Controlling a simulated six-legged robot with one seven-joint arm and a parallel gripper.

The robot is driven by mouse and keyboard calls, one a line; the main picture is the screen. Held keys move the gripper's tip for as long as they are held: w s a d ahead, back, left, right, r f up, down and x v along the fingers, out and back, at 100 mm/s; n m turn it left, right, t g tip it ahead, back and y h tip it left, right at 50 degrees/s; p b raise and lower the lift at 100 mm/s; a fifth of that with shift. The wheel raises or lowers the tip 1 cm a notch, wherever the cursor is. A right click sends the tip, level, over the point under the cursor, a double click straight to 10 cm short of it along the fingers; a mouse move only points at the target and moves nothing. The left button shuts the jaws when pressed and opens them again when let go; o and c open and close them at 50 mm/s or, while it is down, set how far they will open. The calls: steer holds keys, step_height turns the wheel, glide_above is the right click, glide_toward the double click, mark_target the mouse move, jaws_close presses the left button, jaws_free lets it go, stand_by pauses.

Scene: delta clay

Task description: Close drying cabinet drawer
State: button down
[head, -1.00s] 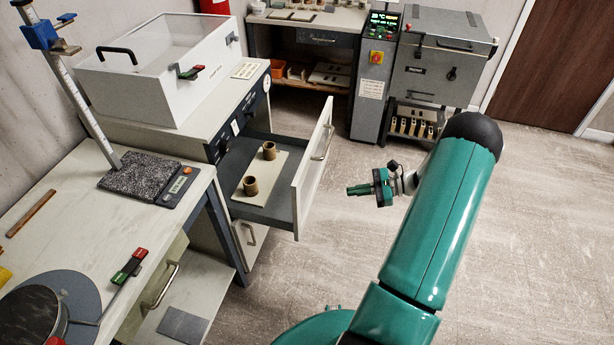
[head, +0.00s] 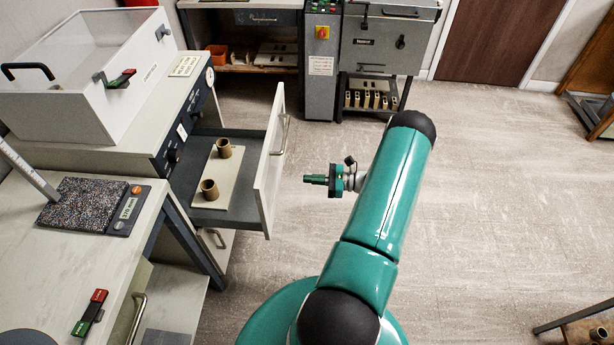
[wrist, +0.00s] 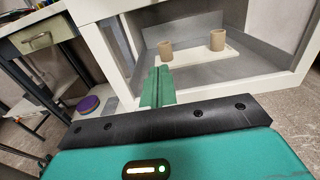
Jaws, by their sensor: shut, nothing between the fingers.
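The drying cabinet drawer stands pulled out; its white front panel (head: 266,165) with a metal handle (head: 284,134) faces right in the head view. Inside its grey tray are two brown clay cups (head: 209,190) on a pale board (head: 218,169). My gripper (head: 306,179), with green fingers, is a short way right of the drawer front, apart from it, and points left toward it. In the wrist view the shut, empty fingers (wrist: 157,82) show below two brown cups (wrist: 217,40) on a pale board, framed by white panels.
The cabinet (head: 150,135) carries a white box with a clear lid (head: 85,50). A workbench with a scale (head: 95,208) stands at the left. A grey machine (head: 385,45) stands at the back. The floor (head: 480,200) right of the drawer is open.

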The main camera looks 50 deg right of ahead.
mark_target(270, 177)
steer(key=x, duration=0.9)
steer(key=shift+w+a, duration=0.15)
steer(key=shift+a, duration=0.15)
steer(key=shift+w+a, duration=0.35)
steer(key=shift+w, duration=0.2)
steer(key=x, duration=2.7)
steer(key=shift+s, duration=0.15)
steer(key=shift+a+r, duration=0.15)
